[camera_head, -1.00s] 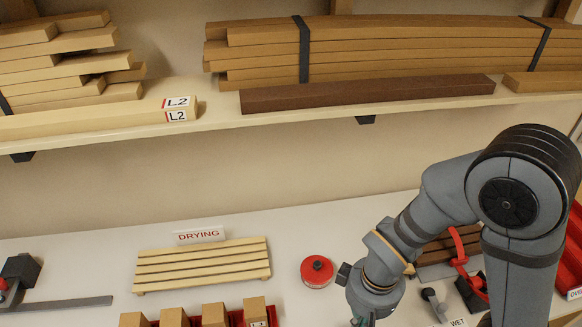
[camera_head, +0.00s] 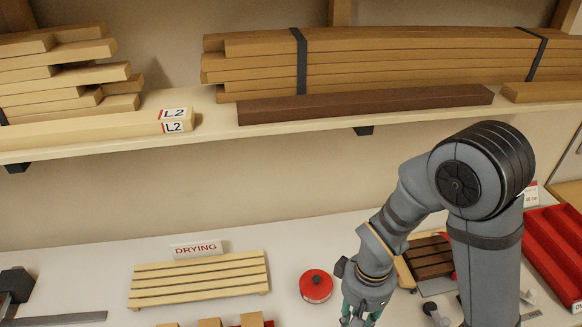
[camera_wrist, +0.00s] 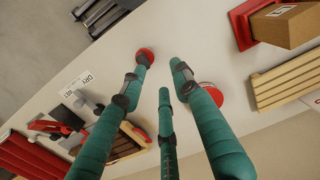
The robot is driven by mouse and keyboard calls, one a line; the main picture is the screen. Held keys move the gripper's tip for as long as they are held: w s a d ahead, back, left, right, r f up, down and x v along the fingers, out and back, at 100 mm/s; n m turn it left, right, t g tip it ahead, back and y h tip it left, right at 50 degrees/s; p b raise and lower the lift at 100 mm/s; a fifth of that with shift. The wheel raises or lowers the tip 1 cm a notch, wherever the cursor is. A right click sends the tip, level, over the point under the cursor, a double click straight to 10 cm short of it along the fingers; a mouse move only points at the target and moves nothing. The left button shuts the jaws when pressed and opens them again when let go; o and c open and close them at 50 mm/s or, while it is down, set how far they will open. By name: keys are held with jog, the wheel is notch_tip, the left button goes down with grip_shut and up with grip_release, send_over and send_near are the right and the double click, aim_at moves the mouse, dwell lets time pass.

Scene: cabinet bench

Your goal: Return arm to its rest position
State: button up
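My gripper (camera_head: 356,314) hangs over the white bench at the bottom of the head view, its fingers cut by the lower edge. In the wrist view my gripper (camera_wrist: 160,72) shows three long teal fingers spread apart, with nothing held between them. My grey arm is bent, its elbow high on the right of the head view. A round red tin (camera_head: 316,286) stands on the bench left of the gripper. In the wrist view this tin (camera_wrist: 212,94) is partly behind the right finger, and a red ball-like thing (camera_wrist: 147,55) shows at the left fingertip; contact is unclear.
A pale slatted rack (camera_head: 198,280) stands by the DRYING sign (camera_head: 195,249). A dark slatted rack (camera_head: 430,258) is partly behind my arm. A red tray (camera_head: 556,250) lies at right. A shelf (camera_head: 215,119) with stacked boards runs behind. Blocks show at the bottom edge.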

jog(key=w+d+f+m+t+b, duration=0.1)
jog(key=w+d+f+m, duration=0.15)
jog(key=w, duration=0.55)
jog(key=w+d+f+m, duration=0.1)
jog(key=w+d+m, duration=0.2)
jog(key=w, duration=0.6)
jog(key=w+d+r, duration=0.1)
jog(key=w+d, duration=0.8)
jog(key=d, duration=0.1)
jog(key=f+n+b, duration=0.1)
jog(key=f+b, duration=0.2)
jog(key=s+f+n+b, duration=0.1)
jog(key=f+b, duration=0.2)
jog(key=f, duration=0.1)
jog(key=s+f+n+b, duration=0.1)
jog(key=f+b, duration=0.2)
jog(key=shift+s+a+f+g, duration=0.1)
jog(key=shift+a+f+g, duration=0.1)
jog(key=shift+a+g, duration=0.15)
jog(key=shift+s+a, duration=0.1)
jog(key=c, duration=0.5)
